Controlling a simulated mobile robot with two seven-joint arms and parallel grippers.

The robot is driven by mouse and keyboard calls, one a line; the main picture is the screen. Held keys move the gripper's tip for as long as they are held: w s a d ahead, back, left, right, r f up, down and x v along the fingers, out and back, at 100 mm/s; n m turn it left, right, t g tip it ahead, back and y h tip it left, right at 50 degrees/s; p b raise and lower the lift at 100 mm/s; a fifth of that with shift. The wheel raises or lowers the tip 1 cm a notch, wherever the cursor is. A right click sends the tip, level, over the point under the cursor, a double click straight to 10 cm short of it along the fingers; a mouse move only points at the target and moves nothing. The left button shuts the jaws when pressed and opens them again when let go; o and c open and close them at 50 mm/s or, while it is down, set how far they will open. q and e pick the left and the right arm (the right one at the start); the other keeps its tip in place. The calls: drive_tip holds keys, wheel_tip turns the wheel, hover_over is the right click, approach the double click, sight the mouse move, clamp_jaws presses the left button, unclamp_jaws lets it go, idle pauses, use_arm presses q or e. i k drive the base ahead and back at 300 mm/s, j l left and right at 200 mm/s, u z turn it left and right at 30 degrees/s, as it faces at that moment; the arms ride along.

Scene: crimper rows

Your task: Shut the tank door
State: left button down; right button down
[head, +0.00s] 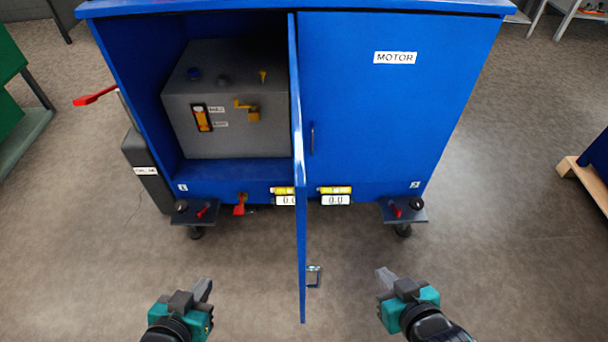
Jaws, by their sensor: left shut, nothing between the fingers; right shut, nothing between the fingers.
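The tank door (301,240) is a blue panel hinged at the middle of the blue cabinet (230,184). It stands open, swung out toward me and seen nearly edge-on. A small metal handle (314,277) shows on its right side near the free edge. The open left compartment holds a grey tank (235,135) with a yellow valve and a level gauge. My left gripper (207,288) is shut and empty, left of the door and apart from it. My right gripper (383,275) is shut and empty, right of the door and apart from it.
The motor door (385,115) on the right is closed. Feet with red levers (203,211) (397,210) stick out at the cabinet's lower corners. A red lever (95,96) juts out at the left. A red-handled drain valve (240,205) sits below the tank opening. The floor in front is clear.

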sight(299, 170)
drive_tip(key=k+l+u, duration=0.1)
drive_tip(key=l+u, duration=0.3)
drive_tip(key=l, duration=0.35)
drive_tip(key=l+z, duration=0.35)
drive_tip(key=l, duration=0.4)
